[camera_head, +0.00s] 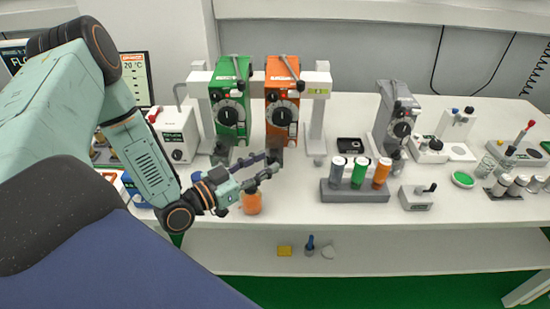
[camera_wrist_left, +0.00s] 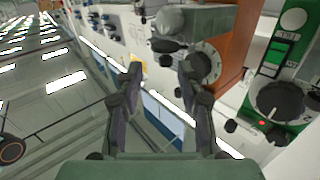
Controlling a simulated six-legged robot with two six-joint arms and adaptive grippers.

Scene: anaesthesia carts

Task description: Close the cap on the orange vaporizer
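The orange vaporizer (camera_head: 283,118) stands upright on the table beside the green vaporizer (camera_head: 231,92), with a black dial and a lever on top. In the left wrist view its orange body (camera_wrist_left: 228,35) is at the top and the green one (camera_wrist_left: 300,55) at the right. My left gripper (camera_head: 272,163) is open and empty just in front of the orange vaporizer's lower front. It also shows open in the left wrist view (camera_wrist_left: 163,70), near a grey knob (camera_wrist_left: 170,18). I cannot tell which part is the cap or whether it is closed. My right gripper is not in view.
An orange-topped bottle (camera_head: 251,203) stands below my left gripper, near the table's front edge. A grey rack (camera_head: 352,196) with several cylinders stands to the right. A grey vaporizer (camera_head: 394,118) stands behind it. Small items lie on the lower shelf (camera_head: 370,258).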

